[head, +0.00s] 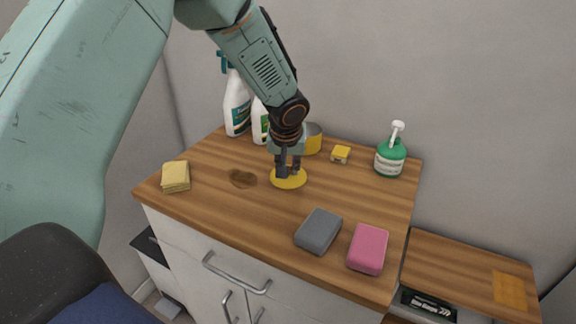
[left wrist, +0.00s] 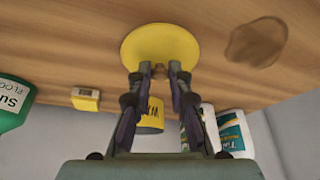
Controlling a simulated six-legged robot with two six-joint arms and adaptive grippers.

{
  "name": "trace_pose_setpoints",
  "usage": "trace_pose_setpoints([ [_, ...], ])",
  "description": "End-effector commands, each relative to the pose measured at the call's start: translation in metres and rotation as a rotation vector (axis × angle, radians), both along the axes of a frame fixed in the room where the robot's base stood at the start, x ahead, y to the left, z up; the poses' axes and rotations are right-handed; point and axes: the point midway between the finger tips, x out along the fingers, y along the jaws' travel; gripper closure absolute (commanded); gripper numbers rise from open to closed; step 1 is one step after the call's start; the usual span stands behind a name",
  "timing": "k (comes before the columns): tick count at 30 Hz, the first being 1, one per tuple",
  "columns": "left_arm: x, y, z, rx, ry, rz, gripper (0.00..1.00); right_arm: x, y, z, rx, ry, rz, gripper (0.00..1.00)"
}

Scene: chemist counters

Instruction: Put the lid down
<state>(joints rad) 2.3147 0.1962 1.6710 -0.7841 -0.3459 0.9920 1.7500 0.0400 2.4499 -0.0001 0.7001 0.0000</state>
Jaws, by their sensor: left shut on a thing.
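The yellow round lid (head: 289,181) is at the middle of the wooden counter, flat side level; it also shows in the left wrist view (left wrist: 160,45). My left gripper (head: 288,170) points down from above and is shut on the lid near its middle; in the wrist view its fingertips (left wrist: 160,70) meet at the lid. The lid is at or very close to the counter top; I cannot tell if it touches. A yellow tin (head: 314,138) stands behind the gripper, partly hidden by it. My right gripper is not in view.
A brown stain (head: 243,178) lies left of the lid, yellow sponges (head: 176,176) farther left. Grey (head: 319,231) and pink (head: 368,248) blocks lie in front. A green pump bottle (head: 390,158), small yellow block (head: 340,154) and white spray bottle (head: 237,105) stand at the back.

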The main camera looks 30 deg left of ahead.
Motion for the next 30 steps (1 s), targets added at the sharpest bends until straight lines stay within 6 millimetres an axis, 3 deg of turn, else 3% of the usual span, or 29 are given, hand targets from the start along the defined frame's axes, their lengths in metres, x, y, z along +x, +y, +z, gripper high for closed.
trace_pose_setpoints([
  [3, 0.000, 0.000, -0.004, 0.000, 0.000, 0.000, 1.00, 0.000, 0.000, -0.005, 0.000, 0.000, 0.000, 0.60],
  [4, 0.000, 0.000, -0.004, 0.000, 0.000, 0.000, 0.80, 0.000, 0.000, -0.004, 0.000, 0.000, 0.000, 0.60],
  [12, 0.000, 0.000, -0.003, 0.000, 0.001, 0.000, 0.59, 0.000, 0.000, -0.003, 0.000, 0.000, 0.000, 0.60],
  [24, -0.001, 0.000, 0.001, 0.000, 0.002, 0.000, 0.59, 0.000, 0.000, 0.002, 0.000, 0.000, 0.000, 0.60],
  [30, -0.012, -0.006, 0.035, -0.001, -0.003, 0.000, 0.59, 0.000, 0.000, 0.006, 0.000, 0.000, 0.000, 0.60],
])
